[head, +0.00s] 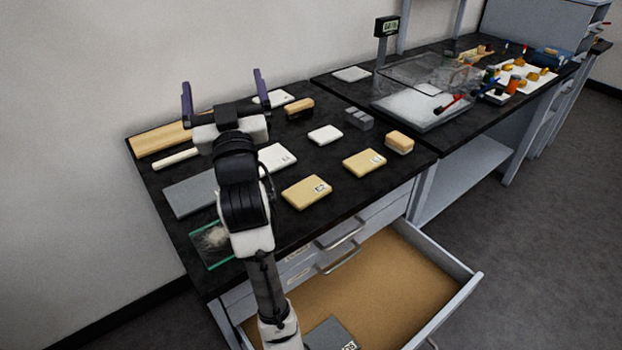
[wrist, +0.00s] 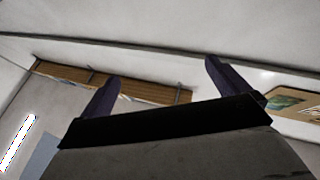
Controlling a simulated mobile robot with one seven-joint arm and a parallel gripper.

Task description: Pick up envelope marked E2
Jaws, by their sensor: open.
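My gripper (head: 224,98) is open and empty, raised above the left part of the black bench, with its two dark purple fingers pointing up. In the wrist view my gripper (wrist: 160,85) faces the wall, with nothing between the fingers. Two tan envelopes with small labels lie near the bench's front edge: a left tan envelope (head: 307,191) and a right tan envelope (head: 364,162). White envelopes lie behind them, one (head: 277,157) beside my arm and a smaller one (head: 325,134) further right. The labels are too small to read, so I cannot tell which is E2.
An open drawer (head: 385,290) juts out below the bench front, with a grey marked item (head: 332,336) inside. Wood-backed brushes or blocks (head: 299,107), a grey block (head: 359,119), a grey plate (head: 195,193) and a green-edged glass piece (head: 211,243) occupy the bench. A scale with a clear cover stands right.

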